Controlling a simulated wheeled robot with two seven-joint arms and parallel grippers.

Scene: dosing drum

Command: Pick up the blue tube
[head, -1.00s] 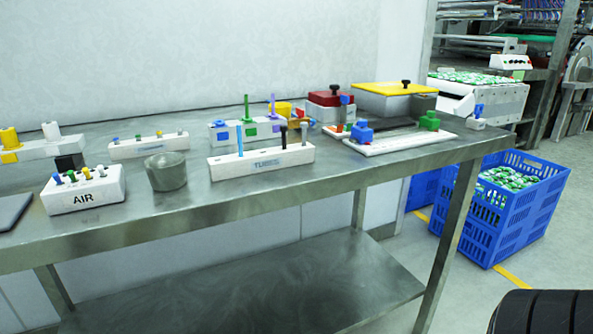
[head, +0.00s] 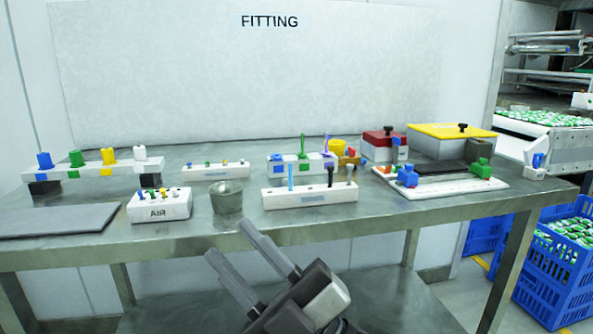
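The light blue tube (head: 290,177) stands upright at the left end of the white rack labelled TUBES (head: 310,198) on the steel table. A black tube (head: 330,176) and a grey tube (head: 349,174) stand in the same rack. My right gripper (head: 229,240) is in front of the table's front edge, below and left of the rack. Its two grey fingers are apart with nothing between them. It is not touching the tube. My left gripper is not in view.
A grey cup (head: 227,197) stands left of the rack, beside the white AIR block (head: 160,205). A block with coloured pegs (head: 303,163) stands behind the rack. A white board (head: 455,187) with blue and green fittings lies to the right. A dark mat (head: 58,220) lies far left.

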